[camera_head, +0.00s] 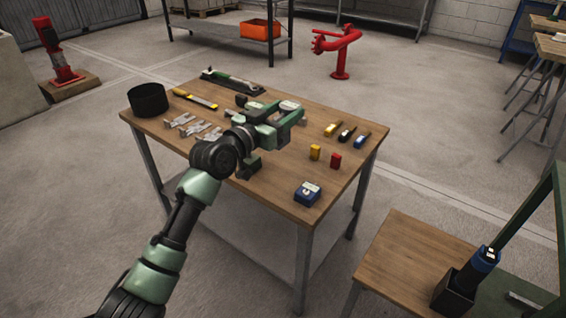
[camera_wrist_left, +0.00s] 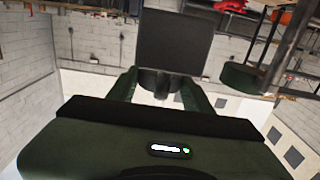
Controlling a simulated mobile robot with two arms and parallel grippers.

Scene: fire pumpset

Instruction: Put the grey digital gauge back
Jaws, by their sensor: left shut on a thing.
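My left gripper (camera_head: 290,115) is above the right-middle part of the wooden workbench (camera_head: 270,190). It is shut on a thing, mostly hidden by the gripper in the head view. In the left wrist view a dark grey, square-faced thing (camera_wrist_left: 178,42) stands between the fingers of my left gripper (camera_wrist_left: 160,92); it looks like the grey digital gauge, with no display visible from this side. In the head view only a small grey patch (camera_head: 290,105) shows at the jaws. My right gripper is not in view.
On the workbench are a black round bin (camera_head: 148,99), silvery brackets (camera_head: 182,119), a yellow-and-black tool (camera_head: 196,99), a blue box (camera_head: 307,194), small yellow (camera_head: 315,152) and red (camera_head: 336,161) blocks, and several markers (camera_head: 347,134). The front-middle is bare. A blue-black device (camera_head: 484,262) stands at lower right.

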